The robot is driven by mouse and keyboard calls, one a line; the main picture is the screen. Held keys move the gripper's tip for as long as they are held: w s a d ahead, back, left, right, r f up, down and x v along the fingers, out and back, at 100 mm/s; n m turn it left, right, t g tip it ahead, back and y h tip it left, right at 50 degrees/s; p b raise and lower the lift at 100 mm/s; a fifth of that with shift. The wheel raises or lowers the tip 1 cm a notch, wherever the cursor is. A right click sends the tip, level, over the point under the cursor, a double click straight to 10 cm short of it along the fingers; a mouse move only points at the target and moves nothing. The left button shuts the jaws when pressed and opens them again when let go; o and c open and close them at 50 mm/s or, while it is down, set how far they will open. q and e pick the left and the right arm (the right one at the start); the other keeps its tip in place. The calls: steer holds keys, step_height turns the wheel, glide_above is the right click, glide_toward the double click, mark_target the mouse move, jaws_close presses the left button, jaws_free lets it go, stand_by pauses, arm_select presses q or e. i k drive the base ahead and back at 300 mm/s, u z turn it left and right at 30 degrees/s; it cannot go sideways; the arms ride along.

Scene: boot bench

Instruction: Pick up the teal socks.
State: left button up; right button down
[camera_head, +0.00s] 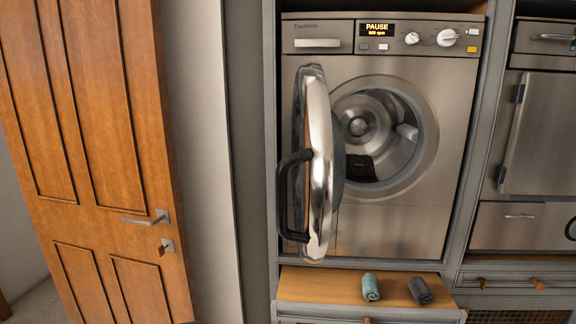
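The teal socks (370,287) are a small rolled bundle lying on the wooden top of a low bench (320,285) below the washing machine. A dark grey rolled bundle (419,290) lies just to their right, with a small gap between the two. Neither of my grippers shows in the head view, and nothing touches the teal socks.
A washing machine (400,225) stands behind and above the bench. Its round door (318,165) is swung open to the left. A dark item (360,168) lies in the drum. A wooden door (95,160) stands at left. The bench top's left part is clear.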

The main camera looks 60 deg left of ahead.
mark_target(371, 289)
steer(key=u, duration=1.75)
steer(key=i, duration=1)
